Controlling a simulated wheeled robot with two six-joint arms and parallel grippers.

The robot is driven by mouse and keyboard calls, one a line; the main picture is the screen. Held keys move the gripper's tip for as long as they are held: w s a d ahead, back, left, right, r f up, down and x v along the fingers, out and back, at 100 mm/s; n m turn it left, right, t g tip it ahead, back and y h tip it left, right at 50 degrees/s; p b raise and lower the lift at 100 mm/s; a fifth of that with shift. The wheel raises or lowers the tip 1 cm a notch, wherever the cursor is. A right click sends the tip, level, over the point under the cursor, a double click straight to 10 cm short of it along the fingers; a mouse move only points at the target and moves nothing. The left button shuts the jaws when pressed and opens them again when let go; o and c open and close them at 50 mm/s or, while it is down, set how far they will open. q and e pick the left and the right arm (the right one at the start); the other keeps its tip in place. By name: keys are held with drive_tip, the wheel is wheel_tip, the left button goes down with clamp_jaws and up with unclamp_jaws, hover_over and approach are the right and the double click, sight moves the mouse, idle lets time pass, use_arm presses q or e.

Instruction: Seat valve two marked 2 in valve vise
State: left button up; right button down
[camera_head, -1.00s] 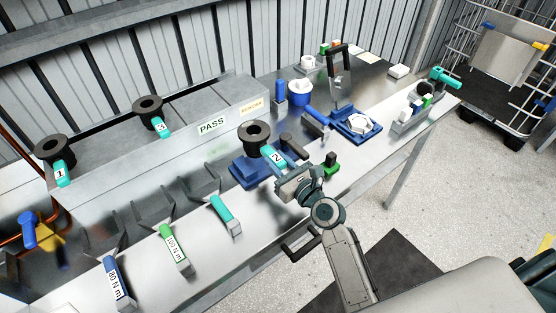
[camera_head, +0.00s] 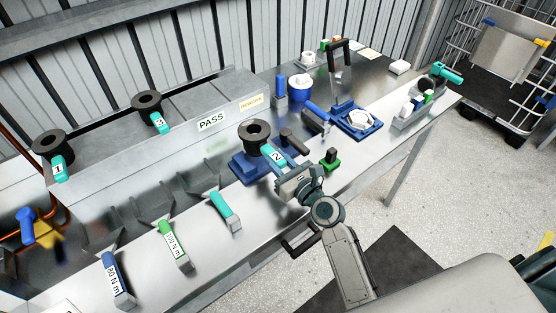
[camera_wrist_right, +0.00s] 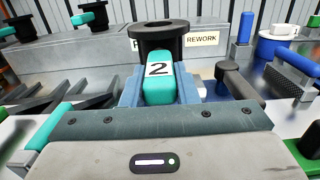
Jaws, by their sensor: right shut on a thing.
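Valve two is a black flanged ring (camera_head: 254,133) with a teal handle marked 2 (camera_head: 275,155). My right gripper (camera_head: 283,164) is shut on that teal handle. The ring stands upright over the blue vise (camera_head: 246,170), which has a dark clamp handle (camera_head: 293,143) beside it. I cannot tell whether the ring rests fully in the vise, because the contact is hidden. In the right wrist view the handle with the 2 (camera_wrist_right: 160,72) points at me, with blue-grey pieces on both sides and the black ring (camera_wrist_right: 156,38) behind it. My left gripper is not in view.
Valves 1 (camera_head: 52,147) and 3 (camera_head: 148,105) stand on the raised shelf behind. Torque tools, one green (camera_head: 172,240) and one blue (camera_head: 115,277), lie to the left. A second blue fixture (camera_head: 356,123) and a grey tray (camera_head: 418,112) are right. A green-black part (camera_head: 330,160) is close to my gripper.

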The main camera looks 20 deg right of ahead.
drive_tip(key=shift+f+b, duration=0.4)
drive_tip(key=shift+f, duration=0.15)
drive_tip(key=shift+f, duration=0.1)
idle(0.4)
drive_tip(key=shift+f+b, duration=0.9)
drive_tip(key=shift+f, duration=0.1)
drive_tip(key=shift+f, duration=0.15)
drive_tip(key=shift+f+b, duration=0.35)
drive_tip(key=shift+f, duration=0.05)
drive_tip(key=shift+f, duration=0.15)
